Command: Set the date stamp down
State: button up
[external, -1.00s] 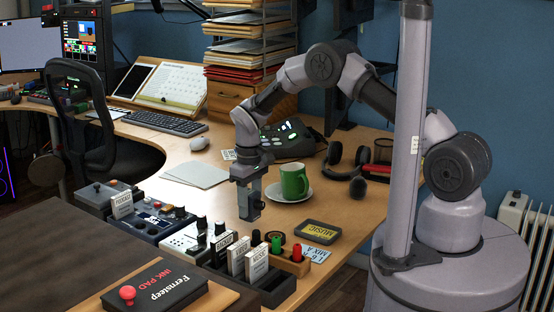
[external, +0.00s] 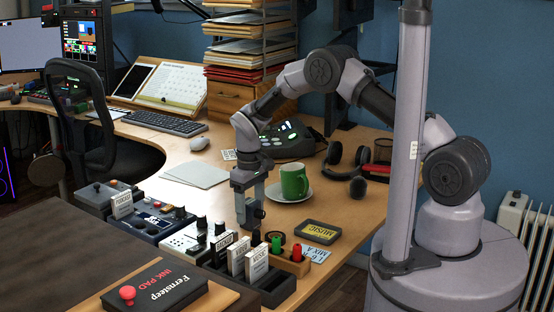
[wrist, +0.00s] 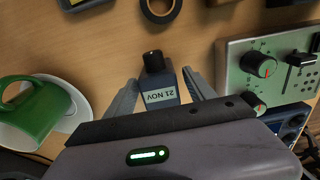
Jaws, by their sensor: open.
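The date stamp (wrist: 158,92) is a dark block with a black knob and a pale label reading "21 NOV". The stamp's underside is hidden.
A green mug (external: 293,183) on a white saucer (external: 304,197) stands close to the right. A roll of black tape (wrist: 146,10), a "MUSIC" tray (external: 334,233) and a rack of stamps (external: 277,287) are nearby. Control boxes (external: 182,243) line the left side.

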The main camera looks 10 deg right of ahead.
notch_tip(320, 180, up, 11)
jog(key=p, duration=0.4)
jog(key=shift+r, duration=0.1)
jog(key=s+d+r+m+t+y, duration=0.2)
jog(key=d+r+m, duration=0.3)
jog(key=d+r, duration=1.25)
jog(key=s+d+r+m+t, duration=0.2)
jog(key=s+d+r+m, duration=0.3)
jog(key=s+d+r, duration=0.5)
jog(key=s+d+f+m+t, duration=0.1)
jog(key=s, duration=0.4)
jog(key=s+d+f+m, duration=0.2)
jog(key=s, duration=0.3)
jog(key=shift+s+d+f+t, duration=0.2)
jog(key=shift+s+d+t, duration=0.1)
jog(key=shift+s+t, duration=0.1)
